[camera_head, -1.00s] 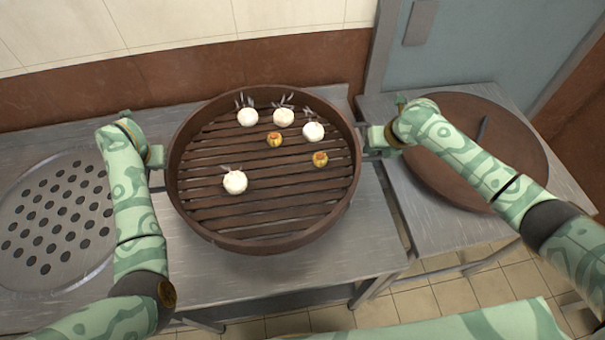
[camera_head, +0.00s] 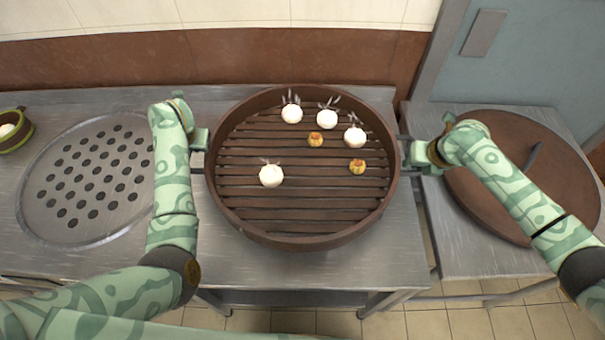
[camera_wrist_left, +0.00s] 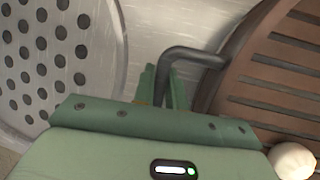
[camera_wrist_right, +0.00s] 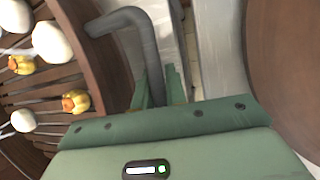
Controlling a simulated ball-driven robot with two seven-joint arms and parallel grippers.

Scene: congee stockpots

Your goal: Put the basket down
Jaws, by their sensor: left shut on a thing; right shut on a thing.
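The basket (camera_head: 300,240) is a round brown steamer with a slatted floor. It is level over the steel counter, and I cannot tell whether its underside touches it. White buns and small yellow buns lie in its far and right parts, with one white bun at left. My left gripper (camera_head: 199,142) is shut on the basket's left handle, a dark bent bar (camera_wrist_left: 195,58) in the left wrist view. My right gripper (camera_head: 410,156) is shut on the right handle, a similar bar (camera_wrist_right: 125,20) in the right wrist view.
A round perforated steel plate (camera_head: 128,180) is set in the counter to the left. A small green-banded container (camera_head: 18,138) stands at the far left edge. A brown round lid (camera_head: 540,185) lies on a separate table at right. The wall (camera_head: 200,62) runs behind.

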